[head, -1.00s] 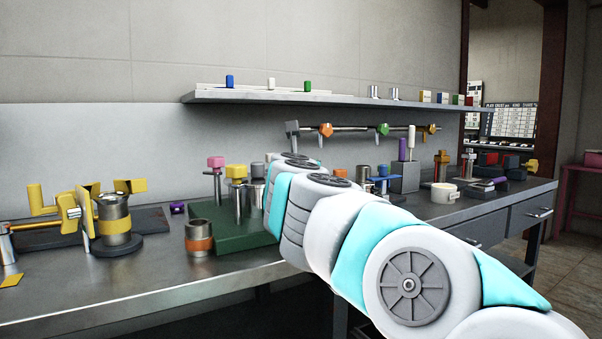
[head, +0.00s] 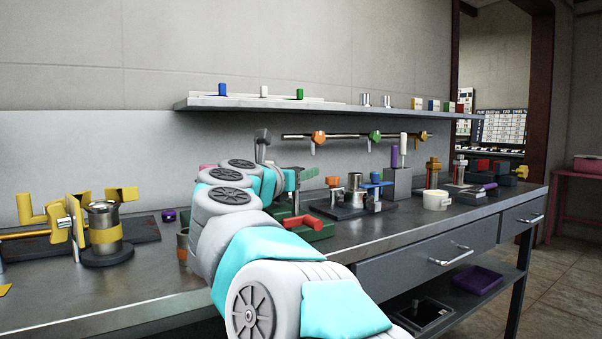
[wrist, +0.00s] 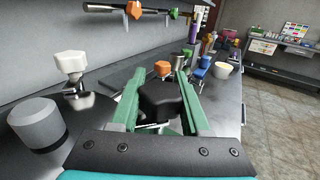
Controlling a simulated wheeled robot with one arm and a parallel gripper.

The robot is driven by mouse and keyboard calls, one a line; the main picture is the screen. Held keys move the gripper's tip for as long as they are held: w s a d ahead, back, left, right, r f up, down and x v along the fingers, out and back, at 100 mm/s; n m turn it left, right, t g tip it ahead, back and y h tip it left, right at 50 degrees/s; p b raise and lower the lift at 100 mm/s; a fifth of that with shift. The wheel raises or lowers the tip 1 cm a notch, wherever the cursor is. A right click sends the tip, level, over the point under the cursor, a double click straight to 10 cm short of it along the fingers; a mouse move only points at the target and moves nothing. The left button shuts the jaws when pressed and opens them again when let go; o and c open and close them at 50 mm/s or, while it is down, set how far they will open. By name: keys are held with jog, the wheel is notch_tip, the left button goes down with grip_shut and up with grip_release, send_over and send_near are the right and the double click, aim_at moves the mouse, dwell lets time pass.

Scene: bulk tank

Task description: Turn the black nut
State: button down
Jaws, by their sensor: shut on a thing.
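The black nut (wrist: 162,98) is in the middle of the wrist view, between the two green fingers of my gripper (wrist: 172,78). The fingers are shut on it, one on each side. What it sits on is mostly hidden behind it. In the head view my arm covers the nut, and a green finger of my gripper (head: 296,188) shows above the green base (head: 318,234).
A pale knob on a post (wrist: 70,64) and a grey cylinder (wrist: 37,124) stand left of my gripper in the wrist view. A rail with orange and green knobs (head: 347,135) runs behind. Yellow-handled fittings (head: 104,230) stand left on the bench.

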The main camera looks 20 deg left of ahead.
jog(key=shift+c, duration=1.9)
grip_release()
jog(key=s+a+b, duration=0.1)
jog(key=s, duration=0.6)
jog(key=shift+s+a, duration=0.25)
jog(key=shift+s, duration=0.1)
jog(key=shift+s, duration=0.1)
